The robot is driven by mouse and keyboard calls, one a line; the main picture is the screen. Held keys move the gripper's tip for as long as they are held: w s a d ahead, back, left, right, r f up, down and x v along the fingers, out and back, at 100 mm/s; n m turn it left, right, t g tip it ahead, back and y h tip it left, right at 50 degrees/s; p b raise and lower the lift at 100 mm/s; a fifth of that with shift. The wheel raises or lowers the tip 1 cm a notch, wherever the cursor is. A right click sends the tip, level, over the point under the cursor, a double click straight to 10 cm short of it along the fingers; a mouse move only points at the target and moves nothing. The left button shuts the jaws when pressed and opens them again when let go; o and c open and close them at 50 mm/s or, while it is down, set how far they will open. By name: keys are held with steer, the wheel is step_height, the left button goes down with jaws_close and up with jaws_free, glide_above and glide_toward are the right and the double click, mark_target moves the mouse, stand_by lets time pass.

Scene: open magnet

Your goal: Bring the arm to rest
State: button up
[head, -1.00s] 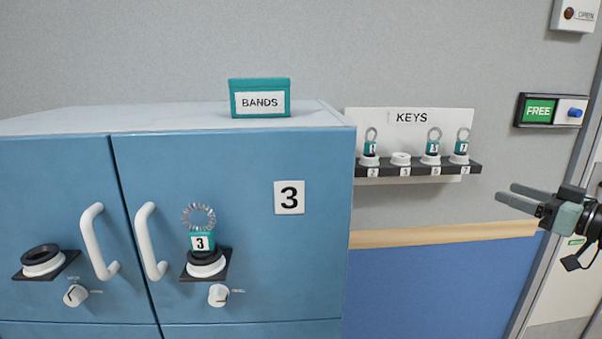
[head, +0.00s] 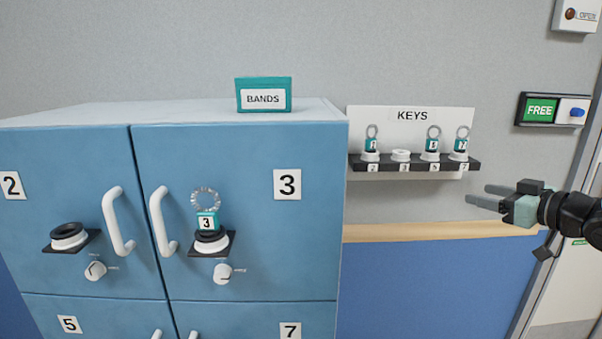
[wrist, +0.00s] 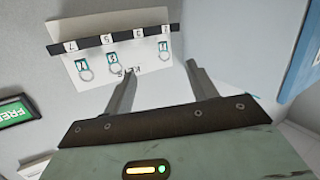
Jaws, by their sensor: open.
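My gripper (head: 484,195) is at the right of the head view, in front of the wall and right of the lockers. Its two grey fingers point left and are apart, with nothing between them. In the wrist view my gripper (wrist: 162,78) also shows open and empty, with the key rack (wrist: 105,40) beyond the fingertips, upside down. My arm (head: 572,214) reaches in from the right edge.
Blue lockers (head: 240,170) fill the left, with white handles (head: 163,221). Key 3 (head: 207,222) stands in locker 3's holder. A KEYS rack (head: 418,165) holds several keys; its 3 seat (head: 401,155) is empty. A BANDS box (head: 264,96) is on top. A FREE sign (head: 540,110) is at right.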

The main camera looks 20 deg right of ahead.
steer(key=w+a+f+n+g+h, duration=0.1)
steer(key=w+a+f+g, duration=0.2)
steer(key=a, duration=0.7)
steer(key=w+a+f+g, duration=0.2)
steer(key=a+f+g, duration=0.1)
steer(key=a, duration=0.8)
steer(key=s+a+f+n+g, duration=0.25)
steer(key=s+a+g, duration=0.25)
steer(key=s+a, duration=0.7)
steer(key=s+a+n+g+h, duration=0.1)
steer(key=s+a+g, duration=0.3)
steer(key=s, duration=1)
steer(key=shift+a+f+g+b, duration=0.3)
steer(key=shift+a+g, duration=0.1)
steer(key=shift+a, duration=0.8)
